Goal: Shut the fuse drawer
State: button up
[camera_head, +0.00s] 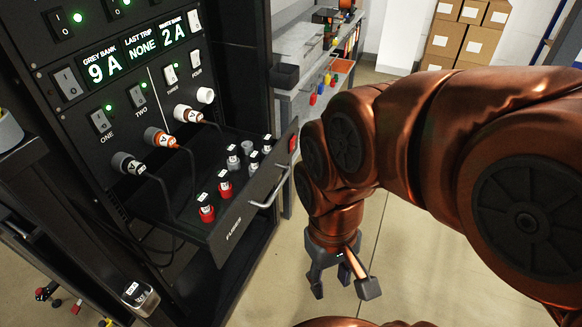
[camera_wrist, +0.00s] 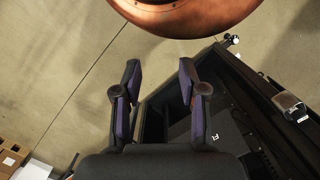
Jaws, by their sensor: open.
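The fuse drawer (camera_head: 226,243) is pulled out of the black rack, with the word FUSES on its front and a light bar handle (camera_head: 270,191) at the right part of that front. Several red and grey fuses (camera_head: 206,213) stand in the drawer. My gripper (camera_head: 343,290) is open and empty. It hangs pointing down, to the right of the drawer front and apart from it. In the wrist view the two fingers (camera_wrist: 158,90) are spread over bare floor and a dark edge.
The rack panel (camera_head: 135,90) has switches, green displays and several plugs with cables above the drawer. A grey workbench (camera_head: 300,42) with coloured items stands behind the rack. Cardboard boxes (camera_head: 462,40) are stacked at the back. The floor (camera_head: 385,235) around my gripper is clear.

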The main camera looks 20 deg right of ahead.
aim_at(218, 232)
jog(key=z, duration=0.05)
jog(key=i, duration=0.5)
jog(key=z, duration=1.4)
jog(key=k, duration=1.2)
jog(key=u, duration=1.25)
jog(key=i, duration=0.5)
